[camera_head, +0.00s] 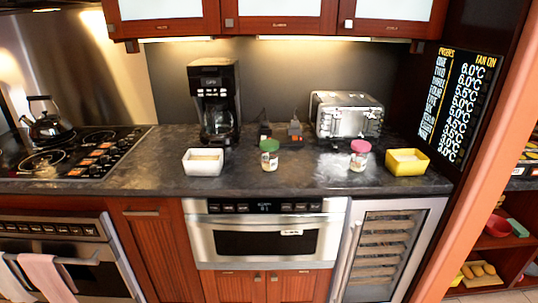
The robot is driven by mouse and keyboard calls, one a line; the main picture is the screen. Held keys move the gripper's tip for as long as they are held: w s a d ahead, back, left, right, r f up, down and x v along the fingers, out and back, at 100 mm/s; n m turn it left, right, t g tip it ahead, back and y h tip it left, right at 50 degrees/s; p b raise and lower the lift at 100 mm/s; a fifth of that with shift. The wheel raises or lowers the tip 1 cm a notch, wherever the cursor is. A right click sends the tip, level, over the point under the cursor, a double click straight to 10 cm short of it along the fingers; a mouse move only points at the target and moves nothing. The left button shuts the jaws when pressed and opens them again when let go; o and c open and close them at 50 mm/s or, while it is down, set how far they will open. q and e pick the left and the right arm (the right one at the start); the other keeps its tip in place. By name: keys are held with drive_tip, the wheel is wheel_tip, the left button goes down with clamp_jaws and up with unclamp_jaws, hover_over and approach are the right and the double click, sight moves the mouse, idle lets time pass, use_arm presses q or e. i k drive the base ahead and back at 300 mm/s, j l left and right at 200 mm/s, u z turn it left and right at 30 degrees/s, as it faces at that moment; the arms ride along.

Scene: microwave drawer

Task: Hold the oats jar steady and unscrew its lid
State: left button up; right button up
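Two small lidded jars stand upright on the dark countertop (240,180). One jar (269,163) has a green lid (269,145) and stands just right of a white square bowl. The other jar (358,161) has a pink-red lid (360,146) and stands left of a yellow bowl. Both lids sit on their jars. The labels are too small to read, so I cannot tell which jar holds the oats. Neither of my grippers is in view, and nothing touches either jar.
A white bowl (204,161) and a yellow bowl (407,162) flank the jars. Behind stand a coffee maker (214,95) and a toaster (347,115). A microwave drawer (266,241) is below the counter. A kettle (47,127) sits on the stove. Counter between the jars is clear.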

sight(269, 159)
drive_tip(key=l+u, duration=0.15)
drive_tip(key=l, duration=0.35)
drive_tip(key=l+u, duration=0.15)
drive_tip(key=l, duration=0.4)
drive_tip(key=l+u, duration=0.15)
drive_tip(key=l, duration=0.35)
drive_tip(key=k+l+u, duration=0.15)
drive_tip(key=l, duration=0.35)
drive_tip(key=k+l+u, duration=0.15)
drive_tip(key=l, duration=0.35)
drive_tip(key=i, duration=0.05)
